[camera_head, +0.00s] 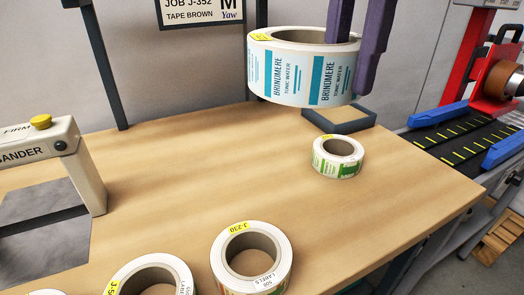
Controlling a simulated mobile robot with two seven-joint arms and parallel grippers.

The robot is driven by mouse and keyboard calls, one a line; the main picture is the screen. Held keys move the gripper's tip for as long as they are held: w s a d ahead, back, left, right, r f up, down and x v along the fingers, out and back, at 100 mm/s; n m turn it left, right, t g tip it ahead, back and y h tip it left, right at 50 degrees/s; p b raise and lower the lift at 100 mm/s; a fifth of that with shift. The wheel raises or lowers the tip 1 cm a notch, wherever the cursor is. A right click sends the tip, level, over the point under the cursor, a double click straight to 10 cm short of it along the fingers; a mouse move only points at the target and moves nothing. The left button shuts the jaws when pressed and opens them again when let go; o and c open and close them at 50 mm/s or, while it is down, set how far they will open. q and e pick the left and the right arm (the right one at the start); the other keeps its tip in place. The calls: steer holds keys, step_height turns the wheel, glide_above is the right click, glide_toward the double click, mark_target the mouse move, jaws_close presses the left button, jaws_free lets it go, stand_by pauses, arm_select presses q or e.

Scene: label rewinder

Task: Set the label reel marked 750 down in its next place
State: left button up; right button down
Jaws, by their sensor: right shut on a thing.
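A large white label reel (295,75) with blue "BRINDMERE TONIC WATER" labels hangs in the air above the back right of the table. Its yellow tag is too small to read, and I see no 750 on it. My right gripper (352,62) is shut on this reel's wall, with one purple finger in the core and the other outside on the right. Below it, a shallow grey-rimmed square tray (359,125) sits at the table's back right, partly hidden by the reel. My left gripper is not in view.
A small green-labelled reel (338,168) stands in front of the tray. Reels tagged J-230 (275,262) and J-5-something (180,275) line the front edge. A sander machine (85,165) is at left, a black conveyor (460,140) at right. The wooden table's middle (190,180) is clear.

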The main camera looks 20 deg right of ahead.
steer(key=f+m+b, duration=0.2)
steer(key=f+m, duration=0.3)
steer(key=f, duration=0.2)
steer(key=w+d+f+m+b, duration=0.1)
steer(key=f+m+b, duration=0.2)
steer(key=f+m, duration=0.2)
steer(key=d+f+m+b, duration=0.1)
steer(key=f+m, duration=0.4)
steer(key=f, duration=0.6)
steer(key=shift+w+f+m+b, duration=0.15)
steer(key=shift+w+m+b, duration=0.15)
steer(key=shift+b, duration=0.5)
step_height(320, 180, down, 5)
steer(key=shift+a+b, duration=0.1)
steer(key=shift+b, duration=0.2)
steer(key=shift+f, duration=0.1)
steer(key=c, duration=1.1)
jaws_free()
steer(key=o, duration=0.4)
